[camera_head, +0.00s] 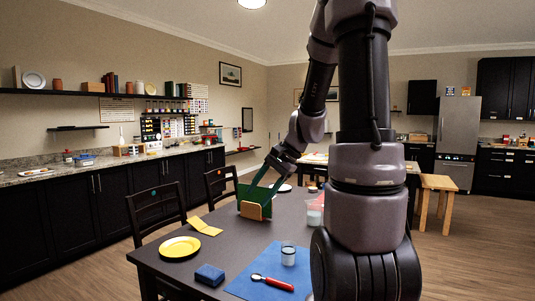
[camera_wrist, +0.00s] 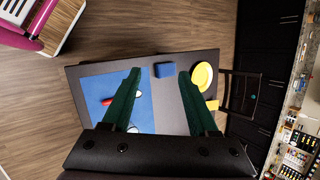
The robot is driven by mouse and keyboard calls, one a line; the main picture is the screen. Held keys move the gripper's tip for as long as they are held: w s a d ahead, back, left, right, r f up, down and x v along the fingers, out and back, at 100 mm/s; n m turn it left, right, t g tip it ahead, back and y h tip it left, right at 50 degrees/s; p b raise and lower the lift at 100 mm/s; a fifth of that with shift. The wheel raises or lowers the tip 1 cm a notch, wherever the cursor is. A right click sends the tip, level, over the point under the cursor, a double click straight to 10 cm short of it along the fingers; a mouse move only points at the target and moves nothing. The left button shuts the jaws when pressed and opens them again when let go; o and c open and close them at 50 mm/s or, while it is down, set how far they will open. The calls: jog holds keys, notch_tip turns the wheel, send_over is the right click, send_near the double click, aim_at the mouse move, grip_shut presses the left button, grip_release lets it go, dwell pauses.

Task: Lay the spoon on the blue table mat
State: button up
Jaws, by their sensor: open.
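The spoon (camera_head: 274,283) has a red handle and a metal bowl. It lies flat on the blue table mat (camera_head: 240,287), near the front of the dark table. In the wrist view the spoon's red handle (camera_wrist: 107,101) shows on the mat (camera_wrist: 90,85), left of my left finger, which partly hides the bowl end. My gripper (camera_head: 259,190) is in the air beyond the mat in the head view, fingers apart with nothing seen between them. The dark green fingers also show in the wrist view (camera_wrist: 160,72).
A clear glass (camera_head: 288,256) stands on the mat close to the spoon. A blue block (camera_head: 209,275), a yellow plate (camera_head: 180,248) and a folded yellow napkin (camera_head: 204,227) lie left of it. A wooden holder (camera_head: 252,210) stands farther back. Chairs (camera_head: 157,210) line the left side.

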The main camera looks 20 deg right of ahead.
jog(key=s+a+r+n+t+h, duration=0.4)
jog(key=s+r+n, duration=0.3)
jog(key=s+r, duration=0.6)
jog(key=shift+s+r, duration=0.25)
jog(key=shift+s, duration=0.4)
